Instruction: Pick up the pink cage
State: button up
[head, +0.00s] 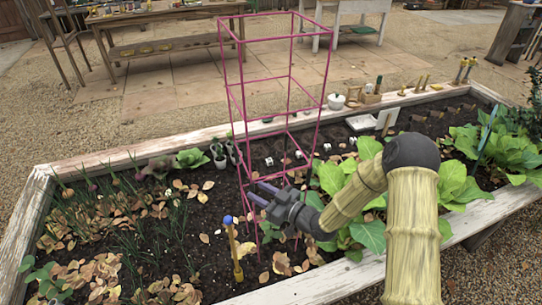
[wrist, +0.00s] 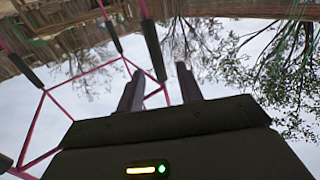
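The pink cage (head: 286,37) is a tall, open wire frame standing upright in the soil of the raised bed, with its lower legs among the plants and partly hidden by my gripper. My gripper (head: 252,190) is low at the cage's near side, its fingers pointing left by the lower front post. The fingers are spread apart. In the wrist view, my gripper's two fingers (wrist: 158,82) show a clear gap, with pink cage bars (wrist: 34,122) beyond and left of them. I cannot tell whether a finger touches a post.
The bed's wooden rim (head: 130,153) surrounds soil, dry leaves and leafy plants (head: 368,235). A yellow-handled tool with a blue top (head: 236,250) stands left of my gripper. A white pot (head: 336,102) and small items line the far rim. A wooden bench (head: 165,48) stands behind.

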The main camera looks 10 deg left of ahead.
aim_at(252, 187)
jog(key=x, duration=0.3)
jog(key=shift+w+a, duration=0.15)
jog(key=shift+a, duration=0.1)
jog(key=shift+r, duration=0.1)
grip_shut()
